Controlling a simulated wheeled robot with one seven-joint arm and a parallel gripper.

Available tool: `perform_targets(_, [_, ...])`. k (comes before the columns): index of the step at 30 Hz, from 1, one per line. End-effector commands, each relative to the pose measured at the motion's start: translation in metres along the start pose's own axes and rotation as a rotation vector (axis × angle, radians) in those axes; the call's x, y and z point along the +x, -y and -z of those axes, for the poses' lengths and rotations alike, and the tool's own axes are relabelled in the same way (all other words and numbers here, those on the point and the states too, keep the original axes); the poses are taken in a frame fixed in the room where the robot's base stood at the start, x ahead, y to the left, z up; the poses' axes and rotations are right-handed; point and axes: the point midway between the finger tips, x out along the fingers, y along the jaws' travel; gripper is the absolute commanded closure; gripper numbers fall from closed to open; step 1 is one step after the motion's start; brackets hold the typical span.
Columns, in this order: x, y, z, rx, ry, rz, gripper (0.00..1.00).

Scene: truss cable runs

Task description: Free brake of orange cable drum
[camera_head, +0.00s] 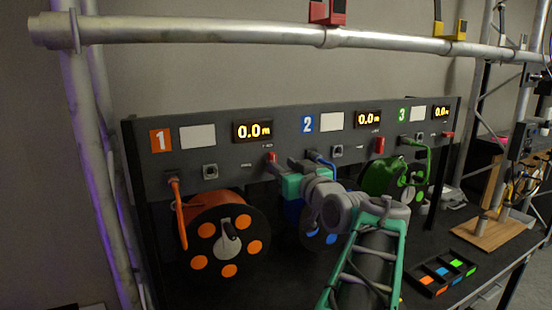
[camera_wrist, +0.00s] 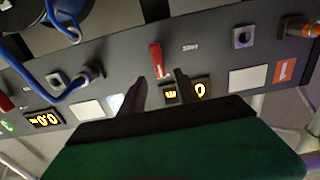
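The orange cable drum (camera_head: 225,246) sits under panel section 1, at the left of the bench. Its red brake lever (camera_head: 271,159) stands out of the panel to the right of a small label, below the 0.0 display. The lever also shows in the wrist view (camera_wrist: 157,60), where the panel appears upside down. My gripper (camera_wrist: 160,78) is open, with its two dark fingers pointing at the panel and the lever lying between their tips in the picture. No contact is visible. In the head view my gripper (camera_head: 283,172) is close to the lever, its fingers partly hidden.
A blue cable (camera_wrist: 20,70) runs beside my fingers from section 2. The blue drum (camera_head: 312,229) is partly behind my arm; the green drum (camera_head: 378,177) is farther right. A metal rail (camera_head: 270,38) crosses above the panel. A tray with coloured pieces (camera_head: 418,282) lies at the right.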

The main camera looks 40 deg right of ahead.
Motion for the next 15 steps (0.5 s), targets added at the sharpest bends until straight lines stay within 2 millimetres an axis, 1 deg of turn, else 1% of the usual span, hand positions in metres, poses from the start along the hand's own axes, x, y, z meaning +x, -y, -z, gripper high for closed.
perform_targets(1, [0.011,0.002,0.003,0.003,0.003,0.006,0.62])
perform_targets(3, [0.024,0.002,0.003,0.002,0.003,0.004,0.62])
perform_targets(6, [0.038,0.001,0.002,0.002,0.003,0.002,0.62])
perform_targets(9, [0.045,0.001,0.000,0.001,0.003,0.001,0.62])
perform_targets(15, [0.045,0.000,-0.001,0.000,0.003,-0.001,0.62])
